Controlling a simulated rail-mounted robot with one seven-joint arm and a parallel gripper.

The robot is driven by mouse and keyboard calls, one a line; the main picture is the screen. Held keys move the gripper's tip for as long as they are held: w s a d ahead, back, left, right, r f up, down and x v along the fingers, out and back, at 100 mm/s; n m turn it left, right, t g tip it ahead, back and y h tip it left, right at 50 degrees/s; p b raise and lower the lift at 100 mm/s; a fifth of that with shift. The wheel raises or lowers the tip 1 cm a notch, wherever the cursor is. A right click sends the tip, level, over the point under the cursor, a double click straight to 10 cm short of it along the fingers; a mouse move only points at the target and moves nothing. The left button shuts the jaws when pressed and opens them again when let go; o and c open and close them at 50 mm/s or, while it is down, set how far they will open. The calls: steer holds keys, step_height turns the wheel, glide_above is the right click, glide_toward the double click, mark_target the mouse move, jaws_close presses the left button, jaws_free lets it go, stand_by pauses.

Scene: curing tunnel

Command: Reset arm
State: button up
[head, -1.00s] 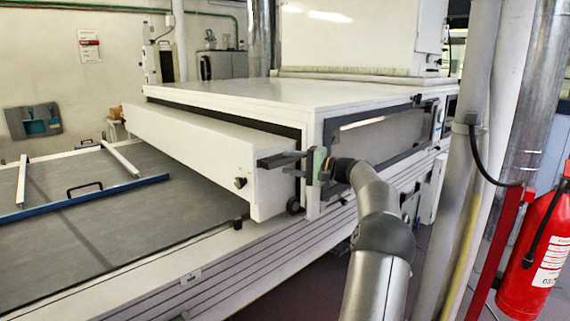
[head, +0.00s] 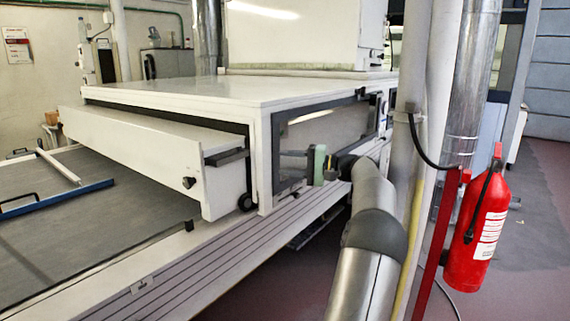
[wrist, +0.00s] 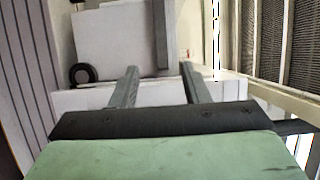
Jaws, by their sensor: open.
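My gripper (head: 284,154) is in front of the side window of the white curing tunnel (head: 200,95), with its green body to the right of its fingers. In the wrist view my gripper (wrist: 159,69) has two grey fingers spread apart, with nothing held between them. Ahead of the fingers is the white front panel (wrist: 108,35) with a dark grey bar (wrist: 160,32). In the head view the panel (head: 140,145) sticks out from the tunnel mouth, and its bar (head: 227,157) stands to the left of my fingers, apart from them. My arm reaches up from the bottom.
A grey conveyor bed (head: 90,225) lies left, with a blue-edged frame (head: 55,207) on it. A grey post (head: 403,160) and a red fire extinguisher (head: 477,235) stand to the right of my arm. Open floor (head: 525,275) shows at far right.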

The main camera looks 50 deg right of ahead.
stand_by(0.4)
steer(key=w+a+f+n+g+y+p, duration=0.1)
steer(key=w+a+f+g, duration=0.3)
steer(key=a, duration=0.6)
steer(key=w+a+r+n+g+p, duration=0.1)
steer(key=w+a+g, duration=0.1)
steer(key=w+a, duration=0.55)
steer(key=s+a+f+n+g+p, duration=0.1)
steer(key=a+f+g, duration=0.15)
steer(key=a, duration=0.75)
steer(key=s+a+f+n+g+p, duration=0.1)
steer(key=s+a+f+n+g, duration=0.15)
steer(key=a, duration=0.75)
steer(key=s+a+f+n+g+h+p, duration=0.3)
steer(key=s+a+n+g+h, duration=0.1)
steer(key=s+a, duration=0.9)
steer(key=s+a+f+n+h+p, duration=0.1)
steer(key=s+a+f+n+h, duration=0.1)
steer(key=s, duration=0.4)
steer(key=s+a+f+n+g+h, duration=0.1)
steer(key=s+a+f+n, duration=0.1)
steer(key=s, duration=0.4)
steer(key=shift+s+f+h+p, duration=0.15)
steer(key=shift+s+h+p, duration=0.25)
steer(key=shift+a, duration=0.1)
